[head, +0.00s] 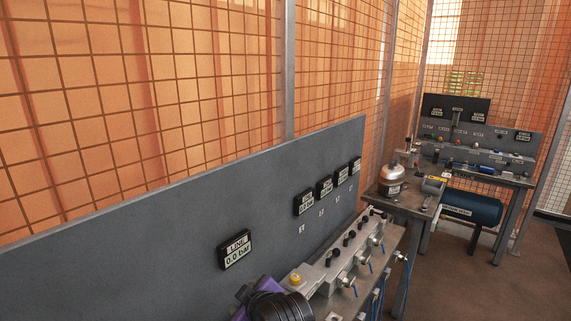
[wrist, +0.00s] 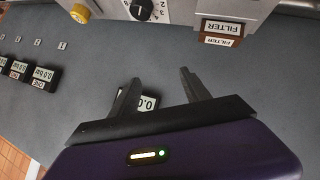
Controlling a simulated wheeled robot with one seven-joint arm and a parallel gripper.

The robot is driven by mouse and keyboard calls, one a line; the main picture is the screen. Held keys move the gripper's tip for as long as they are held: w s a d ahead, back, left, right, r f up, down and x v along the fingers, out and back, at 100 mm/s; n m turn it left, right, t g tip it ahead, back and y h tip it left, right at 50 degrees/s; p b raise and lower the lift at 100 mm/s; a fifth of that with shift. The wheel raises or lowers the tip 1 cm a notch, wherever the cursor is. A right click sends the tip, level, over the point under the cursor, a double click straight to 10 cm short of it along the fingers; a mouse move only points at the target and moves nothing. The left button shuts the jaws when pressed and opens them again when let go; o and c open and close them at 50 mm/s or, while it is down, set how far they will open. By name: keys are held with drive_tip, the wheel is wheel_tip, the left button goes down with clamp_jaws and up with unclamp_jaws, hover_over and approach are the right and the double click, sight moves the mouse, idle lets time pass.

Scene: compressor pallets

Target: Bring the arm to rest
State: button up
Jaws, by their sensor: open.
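My gripper (wrist: 158,86) is open and empty in the wrist view, its two dark fingers apart in front of the grey back panel (wrist: 90,85). A display reading 0.0 (wrist: 148,103) shows partly hidden between the fingers. In the head view, the purple and black end of my arm shows at the bottom edge, close to the bench's near end. Its fingers cannot be made out there.
The LINE display (head: 236,250) on the panel reads 0.0 bar. A manifold with black knobs and blue hoses (head: 350,260) lies right of my arm. A FILTER label (wrist: 222,28) and yellow button (wrist: 80,13) are near the gripper. A blue tank (head: 470,208) stands farther back.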

drive_tip(key=s+d+f+m+t+h+b, duration=0.15)
drive_tip(key=s+d+m+t, duration=0.25)
drive_tip(key=s+d, duration=0.6)
drive_tip(key=s+d+f+m+t+y+b, duration=0.1)
drive_tip(key=s+d+f+m+t, duration=0.3)
drive_tip(key=s+d, duration=0.6)
drive_tip(key=s+d+m+g+h+b, duration=0.1)
drive_tip(key=s+d, duration=0.3)
drive_tip(key=s, duration=1)
drive_tip(key=s+d+m+g+h+b, duration=0.1)
drive_tip(key=s+d, duration=0.4)
drive_tip(key=s, duration=1)
drive_tip(key=shift+s+d+m+g+h+b, duration=0.2)
drive_tip(key=shift+m+g+h+b, duration=0.3)
drive_tip(key=shift+m+h, duration=0.7)
